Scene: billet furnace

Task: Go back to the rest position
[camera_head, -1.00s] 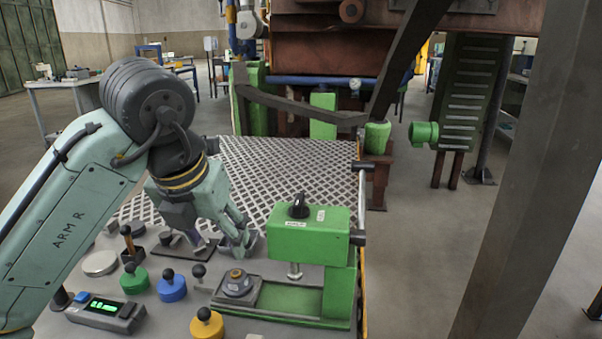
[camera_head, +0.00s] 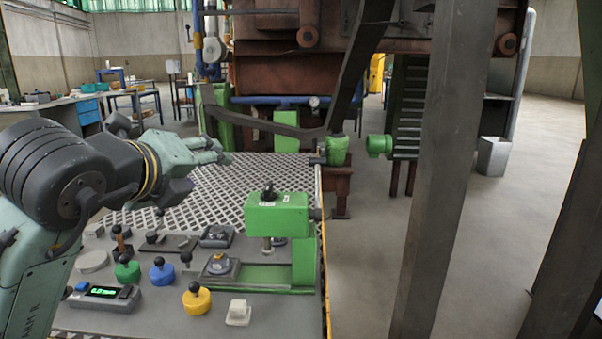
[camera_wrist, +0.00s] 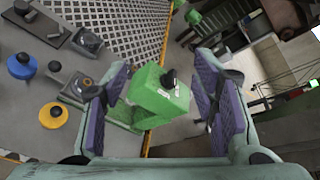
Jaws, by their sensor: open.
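My gripper (camera_head: 212,150) is raised above the left part of the metal grating (camera_head: 225,185) in the head view, pointing right. It holds nothing. In the wrist view my gripper (camera_wrist: 160,100) shows two purple-padded fingers spread wide apart. The green press (camera_wrist: 160,95) shows between them, lower down and apart from them. In the head view the green press (camera_head: 280,215) stands upright on the grey bench (camera_head: 150,318), to the right of and below my gripper.
Knobbed weights in green (camera_head: 127,269), blue (camera_head: 163,272) and yellow (camera_head: 196,299) stand on the bench near a digital readout (camera_head: 104,293). A rusty furnace (camera_head: 290,70) stands behind. A steel post (camera_head: 440,170) rises at right. Open floor lies beyond the bench's right edge.

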